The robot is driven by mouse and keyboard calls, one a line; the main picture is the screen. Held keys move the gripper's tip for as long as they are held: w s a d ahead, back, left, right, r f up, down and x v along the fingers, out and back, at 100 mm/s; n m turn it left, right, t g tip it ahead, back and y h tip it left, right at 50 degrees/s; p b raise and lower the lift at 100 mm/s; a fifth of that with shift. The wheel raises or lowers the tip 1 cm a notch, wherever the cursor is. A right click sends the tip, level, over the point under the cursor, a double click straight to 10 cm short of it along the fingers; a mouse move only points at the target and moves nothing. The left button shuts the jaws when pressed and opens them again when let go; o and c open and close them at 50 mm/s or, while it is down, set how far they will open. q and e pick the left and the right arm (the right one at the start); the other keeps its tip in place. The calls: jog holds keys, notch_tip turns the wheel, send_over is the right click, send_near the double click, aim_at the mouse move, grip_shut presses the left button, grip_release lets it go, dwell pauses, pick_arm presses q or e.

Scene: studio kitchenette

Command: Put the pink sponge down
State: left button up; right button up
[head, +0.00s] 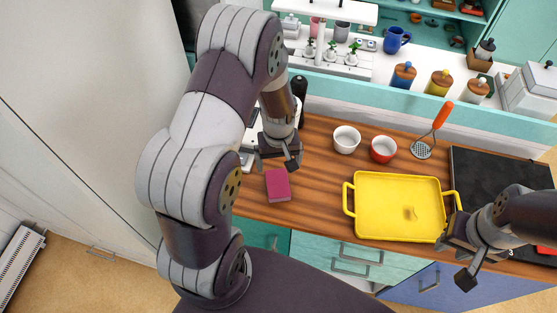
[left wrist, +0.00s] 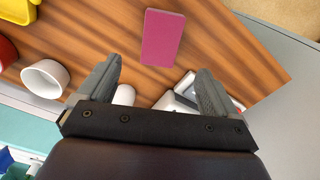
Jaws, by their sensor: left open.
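The pink sponge (head: 278,186) lies flat on the wooden counter near its front edge, left of the yellow tray. It also shows in the left wrist view (left wrist: 162,38), beyond the fingertips and apart from them. My left gripper (head: 278,164) is open and empty, just behind and above the sponge in the head view. Its two fingers stand apart in the left wrist view (left wrist: 157,82). My right gripper (head: 455,262) is at the lower right, near the counter's front edge by the tray. Its fingers look spread apart with nothing between them.
A yellow tray (head: 398,207) fills the middle of the counter (head: 318,205). A white bowl (head: 346,139), a red bowl (head: 383,150) and an orange-handled utensil (head: 432,130) stand behind it. A dark cooktop (head: 495,174) is at right. Bare wood lies between sponge and tray.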

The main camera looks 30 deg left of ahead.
pick_arm(q)
jog(key=s+d+r+m, duration=0.2)
jog(key=s+r+m, duration=0.1)
jog(key=r, duration=0.3)
jog(key=s+d+r+m+t, duration=0.1)
jog(key=s+d+r+m, duration=0.2)
jog(key=s+r+m, duration=0.1)
notch_tip(320, 180, up, 3)
jog(key=shift+s+f, duration=0.15)
jog(key=shift+s, duration=0.75)
jog(key=shift+w+d, duration=0.1)
jog(key=shift+w, duration=0.05)
